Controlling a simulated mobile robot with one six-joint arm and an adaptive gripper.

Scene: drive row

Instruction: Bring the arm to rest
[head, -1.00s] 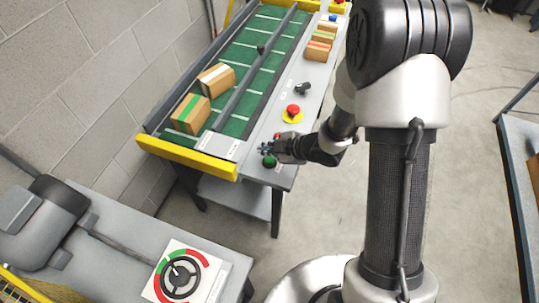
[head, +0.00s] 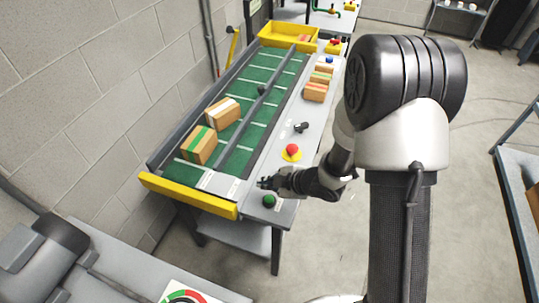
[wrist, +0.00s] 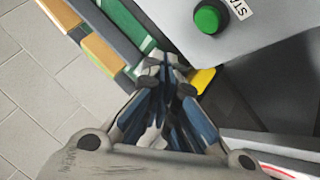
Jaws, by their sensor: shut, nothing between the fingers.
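My gripper (head: 263,183) is at the near end of the conveyor's grey control panel (head: 312,123), just above and beside the green button (head: 269,201). In the wrist view my gripper (wrist: 165,62) is shut with nothing in it. The green button (wrist: 207,20) stands apart from the fingertips there, beside a label that is partly cut off. My arm reaches in from the right in the head view.
The green conveyor (head: 250,105) carries two boxes (head: 200,146) near its yellow end bar (head: 188,195). A red button (head: 292,150) and a black knob (head: 301,127) sit farther along the panel. Small boxes (head: 316,92) lie beyond them. Open floor lies right of my arm.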

